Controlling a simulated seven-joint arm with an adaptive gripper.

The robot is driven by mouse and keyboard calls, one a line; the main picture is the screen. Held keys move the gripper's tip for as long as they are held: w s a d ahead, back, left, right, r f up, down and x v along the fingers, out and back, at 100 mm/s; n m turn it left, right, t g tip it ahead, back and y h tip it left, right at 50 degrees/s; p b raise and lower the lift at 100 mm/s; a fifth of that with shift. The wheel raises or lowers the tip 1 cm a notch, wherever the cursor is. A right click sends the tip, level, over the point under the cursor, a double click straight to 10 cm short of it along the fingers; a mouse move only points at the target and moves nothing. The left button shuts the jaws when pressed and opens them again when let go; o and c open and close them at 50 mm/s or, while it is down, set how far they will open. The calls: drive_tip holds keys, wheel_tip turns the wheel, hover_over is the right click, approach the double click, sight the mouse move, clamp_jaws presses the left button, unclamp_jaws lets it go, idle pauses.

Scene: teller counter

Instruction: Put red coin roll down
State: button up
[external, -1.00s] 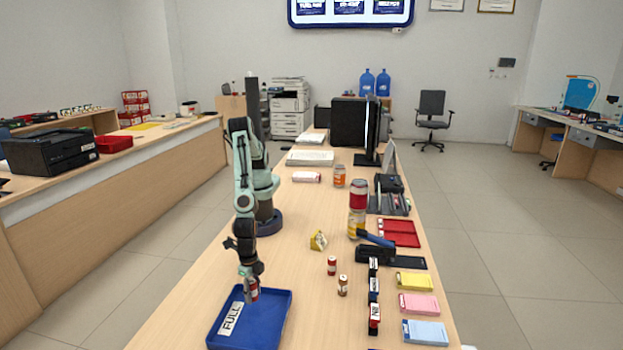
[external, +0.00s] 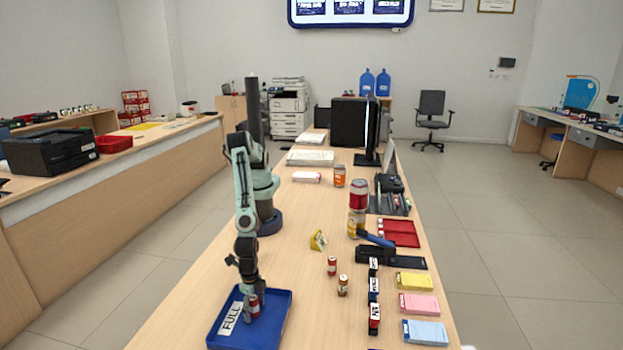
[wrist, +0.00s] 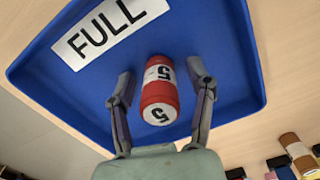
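The red coin roll (external: 254,308) is in the blue tray marked FULL (external: 280,325). In the wrist view the roll (wrist: 159,92) is red with a white band and a 5, its near end facing the camera, and it looks upright on the tray floor (wrist: 215,45). My gripper (external: 250,297) is low over the tray with its fingers on either side of the roll. The wrist view shows the gripper (wrist: 160,75) open, with a visible gap between each finger and the roll. The FULL label (wrist: 110,30) lies beside the roll, uncovered.
Another red roll (external: 332,265) and a brown roll (external: 343,285) stand on the counter right of the tray. A row of labelled blocks (external: 374,290) and coloured pads (external: 418,303) lie farther right. Bare counter separates the tray from the rolls.

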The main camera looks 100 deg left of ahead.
sight(254, 297)
wheel_tip(254, 297, up, 12)
drive_tip(key=shift+r, duration=0.15)
drive_tip(key=shift+w, duration=0.15)
drive_tip(key=w+a+r+n, duration=0.1)
drive_tip(key=w+a+r, duration=0.6)
drive_tip(key=w+a, duration=0.3)
drive_tip(key=w+a+r+n, duration=0.1)
drive_tip(key=a+r, duration=0.2)
drive_tip(key=a, duration=0.6)
drive_tip(key=w+a+r+n, duration=0.1)
drive_tip(key=a+r, duration=0.1)
drive_tip(key=a, duration=0.7)
drive_tip(key=s+a+n, duration=0.1)
drive_tip(key=s+a, duration=1.1)
drive_tip(key=a, duration=0.5)
drive_tip(key=shift+s+y, duration=0.2)
drive_tip(key=shift+y, duration=0.2)
drive_tip(key=shift+o, duration=0.4)
drive_tip(key=shift+f, duration=0.1)
